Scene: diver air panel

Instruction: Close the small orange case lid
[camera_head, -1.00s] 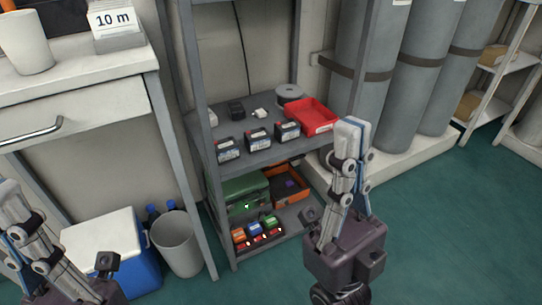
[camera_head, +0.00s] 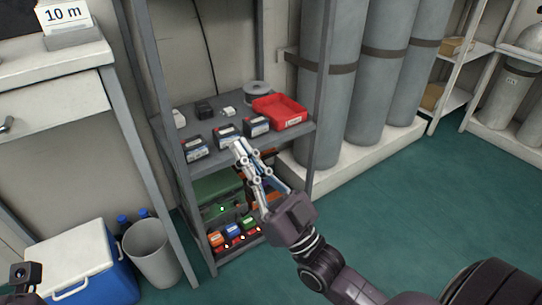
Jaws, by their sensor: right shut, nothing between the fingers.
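The small orange case (camera_head: 255,203) is on the lower shelf of the grey rack, right of a green case (camera_head: 220,187). My right gripper and wrist cover most of it, and only bits of orange show around the fingers. I cannot tell the lid's angle now. My right gripper (camera_head: 238,148) is shut and empty. In the picture its fingers cross in front of the case and point up and left, with the tips near the upper shelf's front edge. Whether it touches the case or shelf is unclear. Only a small piece of my left arm shows at bottom left; its fingers are out of view.
The upper shelf (camera_head: 190,168) holds several dark boxes and a red tray (camera_head: 279,110). A bin (camera_head: 152,255) and a blue-white cooler (camera_head: 82,270) stand left. Green floor at right is clear.

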